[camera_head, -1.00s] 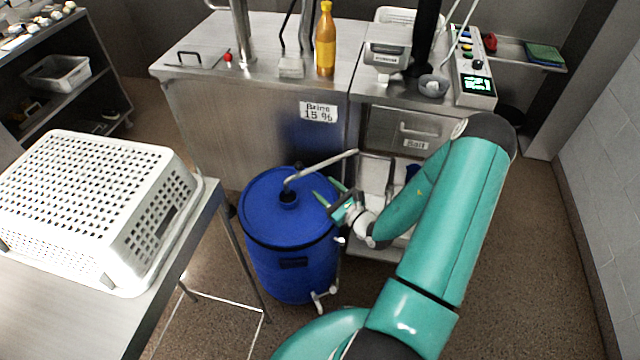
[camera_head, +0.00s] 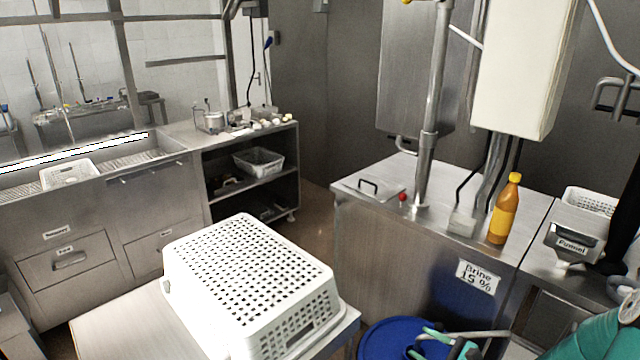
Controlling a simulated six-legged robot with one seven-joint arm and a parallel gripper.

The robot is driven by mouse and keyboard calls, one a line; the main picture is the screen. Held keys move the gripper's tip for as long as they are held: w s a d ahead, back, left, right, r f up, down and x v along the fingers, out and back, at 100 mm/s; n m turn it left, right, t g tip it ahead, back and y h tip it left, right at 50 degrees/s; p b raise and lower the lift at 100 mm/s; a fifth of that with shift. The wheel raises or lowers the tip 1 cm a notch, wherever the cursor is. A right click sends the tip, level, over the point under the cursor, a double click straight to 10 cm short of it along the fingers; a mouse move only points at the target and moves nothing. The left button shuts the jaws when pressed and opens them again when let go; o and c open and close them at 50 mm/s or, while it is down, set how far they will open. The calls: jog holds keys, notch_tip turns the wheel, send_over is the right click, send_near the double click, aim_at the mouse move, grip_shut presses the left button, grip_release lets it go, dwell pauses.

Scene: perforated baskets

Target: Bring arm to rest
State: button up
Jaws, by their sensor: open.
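My gripper (camera_head: 428,344) shows at the bottom edge, low in the picture, with its green fingers apart and nothing seen between them. It is over or in front of the blue barrel (camera_head: 385,338), whose lid alone shows; I cannot tell whether they touch. A grey bent pipe runs beside the fingers. My teal arm (camera_head: 590,340) fills the bottom right corner, and most of it is cut off by the frame.
A white perforated basket (camera_head: 245,285) sits upside down on a steel table (camera_head: 140,325) at the front left. A steel brine counter (camera_head: 400,255) with an orange bottle (camera_head: 504,210) stands behind the barrel. Shelves (camera_head: 262,180) and drawers (camera_head: 70,260) line the back left.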

jog(key=s+a+r+n+g+h, duration=0.3)
jog(key=s+a+r+n+g, duration=0.85)
jog(key=a+n, duration=0.2)
jog(key=s+d+r+n+t+h, duration=0.1)
jog(key=s+r+n+t+h, duration=0.1)
jog(key=s+r+n+h, duration=0.2)
jog(key=s+d+r+n+t+h, duration=0.2)
jog(key=s+r+n+h, duration=0.2)
jog(key=r, duration=0.4)
jog(key=shift+s+d+r+t, duration=0.3)
jog(key=shift+s+t, duration=0.05)
jog(key=shift+s, duration=0.1)
